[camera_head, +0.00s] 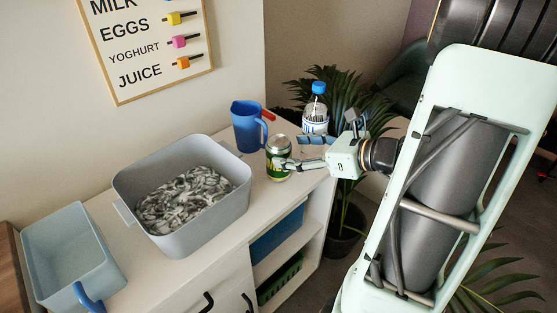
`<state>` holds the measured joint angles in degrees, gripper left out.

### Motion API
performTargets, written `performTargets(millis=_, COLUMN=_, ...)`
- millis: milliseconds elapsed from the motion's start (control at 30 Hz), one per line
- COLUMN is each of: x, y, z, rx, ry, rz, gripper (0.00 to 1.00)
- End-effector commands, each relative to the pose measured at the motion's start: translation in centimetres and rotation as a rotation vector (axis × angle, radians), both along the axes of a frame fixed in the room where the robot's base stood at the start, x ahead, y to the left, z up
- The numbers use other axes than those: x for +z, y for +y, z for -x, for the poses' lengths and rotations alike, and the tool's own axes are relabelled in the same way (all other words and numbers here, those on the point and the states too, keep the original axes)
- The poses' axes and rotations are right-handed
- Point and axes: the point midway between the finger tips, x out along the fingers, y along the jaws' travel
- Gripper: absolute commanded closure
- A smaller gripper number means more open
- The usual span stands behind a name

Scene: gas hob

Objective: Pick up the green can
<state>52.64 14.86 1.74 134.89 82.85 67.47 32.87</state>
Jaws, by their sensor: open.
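The green can (279,147) stands upright on the white countertop, near its right end. Its top is silver and its lower side is green. My gripper (291,151) is open and reaches in from the right, with one finger in front of the can's lower side and the other behind it to the right. The can appears to be at or between the fingertips; I cannot tell whether either finger touches it.
A blue jug (247,126) stands close behind the can to the left. A bottle with a blue cap (315,110) stands behind my gripper. A grey tub (218,219) with grey-white contents and a light blue bin (72,250) fill the counter's left. A plant (335,90) is beyond.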

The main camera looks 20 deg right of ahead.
Motion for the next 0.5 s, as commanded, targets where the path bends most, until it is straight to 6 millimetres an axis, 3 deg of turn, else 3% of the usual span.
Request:
performTargets(millis=300, x=-1.8, y=2.3, z=-3.3, rx=0.002, ry=0.001, rz=0.001, gripper=0.32)
performTargets(millis=500, x=-1.9, y=2.6, z=-3.9, rx=0.0, ry=-0.001, rz=0.001, gripper=0.32)
